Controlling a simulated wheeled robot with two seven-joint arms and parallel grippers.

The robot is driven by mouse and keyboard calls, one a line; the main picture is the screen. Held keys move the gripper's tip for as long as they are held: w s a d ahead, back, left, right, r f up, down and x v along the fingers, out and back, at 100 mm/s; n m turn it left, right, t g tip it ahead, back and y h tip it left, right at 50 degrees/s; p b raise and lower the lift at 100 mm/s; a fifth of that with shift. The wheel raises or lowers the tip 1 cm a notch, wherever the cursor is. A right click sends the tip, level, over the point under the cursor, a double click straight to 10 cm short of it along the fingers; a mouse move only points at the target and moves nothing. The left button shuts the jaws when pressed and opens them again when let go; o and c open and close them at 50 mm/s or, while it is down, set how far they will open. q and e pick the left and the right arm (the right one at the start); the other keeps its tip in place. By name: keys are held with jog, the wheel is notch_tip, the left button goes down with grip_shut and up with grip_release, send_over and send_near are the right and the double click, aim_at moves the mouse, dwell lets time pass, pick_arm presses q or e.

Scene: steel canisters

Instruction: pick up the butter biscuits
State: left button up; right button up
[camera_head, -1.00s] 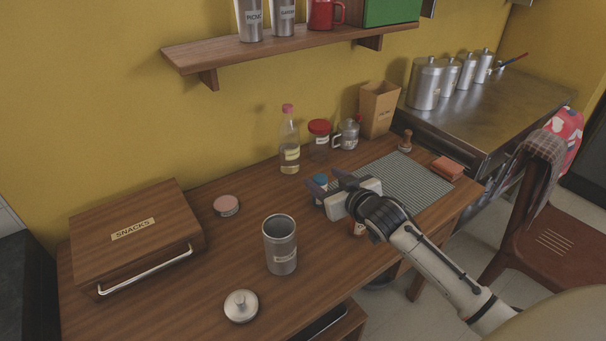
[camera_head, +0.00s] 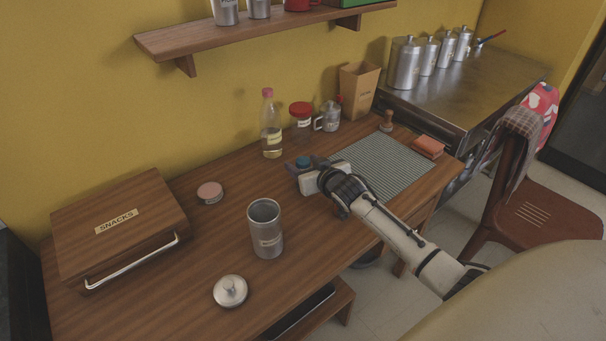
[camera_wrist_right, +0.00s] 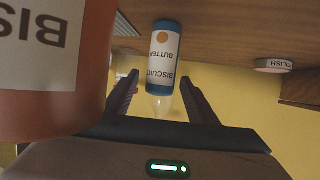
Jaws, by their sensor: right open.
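The butter biscuits, a blue-ended can with a white label reading "BUTTER BISCUIT", show in the right wrist view (camera_wrist_right: 163,62), where the picture is upside down. My right gripper (camera_head: 306,167) is open at the can, low over the table. In the right wrist view its fingers (camera_wrist_right: 160,82) lie on either side of the can's lid end; I cannot tell whether they touch it. A big orange-red container (camera_wrist_right: 45,105) labelled "BIS…" stands close to the wrist camera. My left gripper is not in view.
An open steel canister (camera_head: 266,240) and its loose lid (camera_head: 230,291) stand left of my arm. A pink tin (camera_head: 210,193) and a snacks box (camera_head: 120,228) are farther left. A bottle (camera_head: 271,130) and red-lidded jar (camera_head: 301,120) stand behind. A mat (camera_head: 385,165) lies right.

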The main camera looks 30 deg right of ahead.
jog(key=shift+w+f, duration=0.15)
jog(key=shift+w, duration=0.2)
